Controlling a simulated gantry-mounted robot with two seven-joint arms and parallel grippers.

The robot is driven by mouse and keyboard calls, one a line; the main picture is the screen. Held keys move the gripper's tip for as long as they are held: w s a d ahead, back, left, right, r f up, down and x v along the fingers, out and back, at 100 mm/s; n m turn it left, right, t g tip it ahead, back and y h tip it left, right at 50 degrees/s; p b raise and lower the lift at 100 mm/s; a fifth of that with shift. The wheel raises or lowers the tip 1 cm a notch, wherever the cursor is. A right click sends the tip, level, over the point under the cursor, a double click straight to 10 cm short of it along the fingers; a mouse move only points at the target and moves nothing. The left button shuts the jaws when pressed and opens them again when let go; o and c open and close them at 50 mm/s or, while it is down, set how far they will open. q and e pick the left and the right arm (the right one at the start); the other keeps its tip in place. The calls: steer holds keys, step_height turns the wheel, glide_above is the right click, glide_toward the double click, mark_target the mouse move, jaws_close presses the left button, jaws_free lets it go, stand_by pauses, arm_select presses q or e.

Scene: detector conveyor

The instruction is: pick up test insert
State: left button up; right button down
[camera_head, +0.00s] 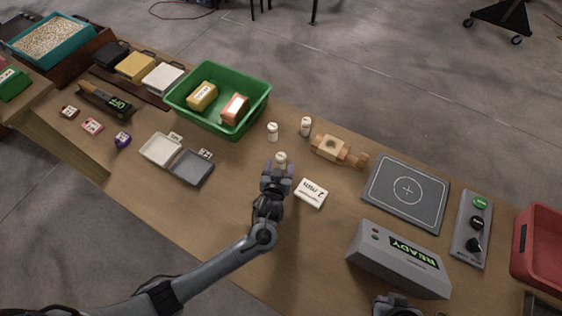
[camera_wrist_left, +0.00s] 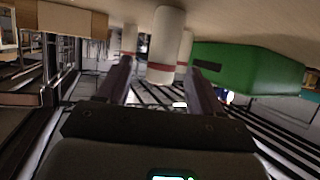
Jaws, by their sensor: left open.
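Three small white cylinders stand on the table. The nearest one (camera_head: 281,158) is directly in front of my left gripper (camera_head: 279,172). The other two stand behind it, one at the left (camera_head: 272,131) and one at the right (camera_head: 305,126). In the left wrist view the nearest cylinder (camera_wrist_left: 165,45), white with a red band, stands upright between the two open fingers, with a gap visible on each side. Which cylinder is the test insert I cannot tell. Part of my right arm's end (camera_head: 395,306) shows at the bottom edge; its fingers are hidden.
A green bin (camera_head: 184,106) with two packages stands behind left. A white labelled card (camera_head: 311,193) lies close right of my left gripper. A wooden fixture (camera_head: 338,150), grey pad (camera_head: 388,211) and READY box (camera_head: 369,262) stand at the right.

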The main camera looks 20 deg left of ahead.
mark_target(280, 163)
arm_select(q)
steer(key=shift+x, duration=2.3)
steer(key=shift+s+a, duration=0.1)
steer(key=c, duration=1.1)
steer(key=shift+r, duration=0.15)
